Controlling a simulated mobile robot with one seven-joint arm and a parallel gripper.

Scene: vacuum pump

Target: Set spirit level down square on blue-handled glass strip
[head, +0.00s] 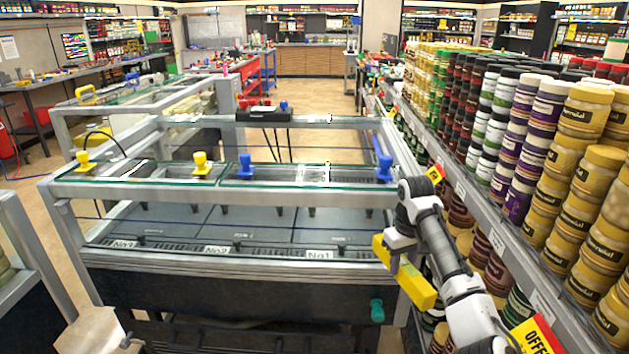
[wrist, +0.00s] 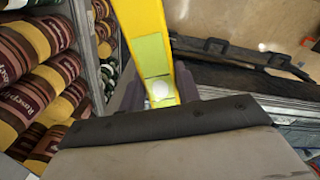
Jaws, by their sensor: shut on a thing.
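My gripper (head: 399,258) is shut on the yellow spirit level (head: 416,287). It holds the level beside the right front corner of the glass-topped case, between the case and the shelf of jars. In the wrist view the level (wrist: 145,35) runs up from between the fingers (wrist: 160,95), with a pale vial window on it. The blue-handled glass strip (head: 310,174) lies on top of the case, with a blue handle (head: 245,165) at its left and another (head: 385,168) at its right. The level is apart from the strip.
A neighbouring strip with yellow handles (head: 130,172) lies to the left on the same case. The shelf of stacked jars (head: 520,150) stands close on the right of my arm. A black device (head: 263,114) sits on the case's rear rail. A teal knob (head: 377,311) is on the lower front.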

